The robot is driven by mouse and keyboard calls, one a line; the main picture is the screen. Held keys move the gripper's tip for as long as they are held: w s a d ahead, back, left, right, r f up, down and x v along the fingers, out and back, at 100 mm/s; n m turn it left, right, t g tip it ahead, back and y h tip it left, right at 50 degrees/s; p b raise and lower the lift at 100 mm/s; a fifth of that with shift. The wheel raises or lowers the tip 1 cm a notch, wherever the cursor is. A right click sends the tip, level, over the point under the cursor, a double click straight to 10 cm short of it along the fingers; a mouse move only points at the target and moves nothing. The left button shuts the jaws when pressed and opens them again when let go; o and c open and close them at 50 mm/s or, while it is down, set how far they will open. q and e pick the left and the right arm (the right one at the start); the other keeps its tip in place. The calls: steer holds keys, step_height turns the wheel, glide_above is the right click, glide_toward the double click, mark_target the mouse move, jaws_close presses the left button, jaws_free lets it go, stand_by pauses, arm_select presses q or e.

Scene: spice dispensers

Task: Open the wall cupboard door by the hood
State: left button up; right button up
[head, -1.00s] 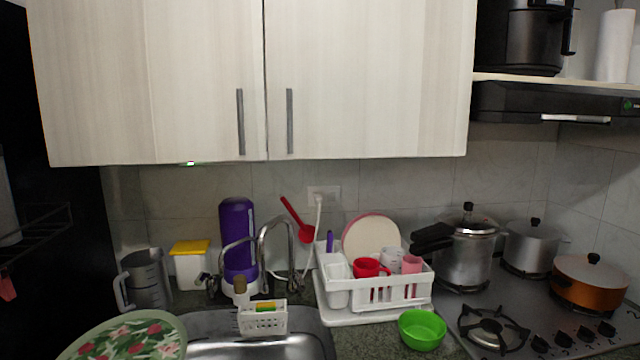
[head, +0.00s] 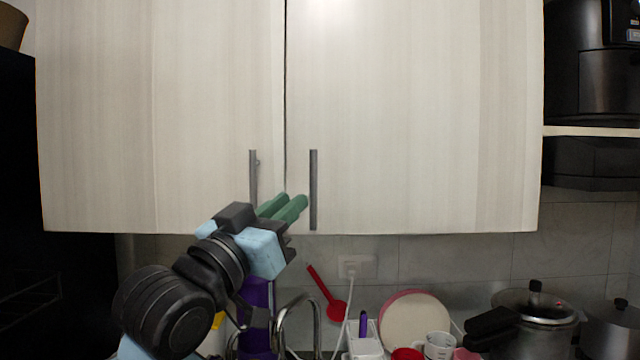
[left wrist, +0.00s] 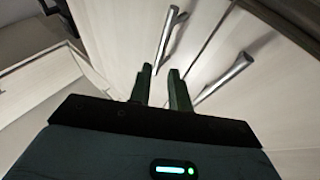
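The wall cupboard has two pale wood doors with upright grey bar handles near the central gap. The right door (head: 420,110), on the hood side, is closed, and its handle (head: 313,190) is near its lower inner corner. The left door (head: 150,110) is also closed, with its handle (head: 253,175) partly behind my gripper. My left gripper (head: 290,205) has green fingers, which sit just left of the right door's handle, apart and empty. In the left wrist view the fingers (left wrist: 161,85) point toward the doors, with two bar handles ahead. My right gripper is not in view.
The black hood (head: 590,165) is right of the cupboard, below a shelf with a black appliance (head: 600,75). Below are a faucet (head: 300,320), a dish rack with a plate (head: 415,320), and pots (head: 535,305) on the stove.

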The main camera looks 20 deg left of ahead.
mark_target(311, 186)
arm_select(q)
steer(key=shift+w+r, duration=0.1)
steer(key=shift+x, duration=3.75)
steer(key=shift+c, duration=0.2)
jaws_close()
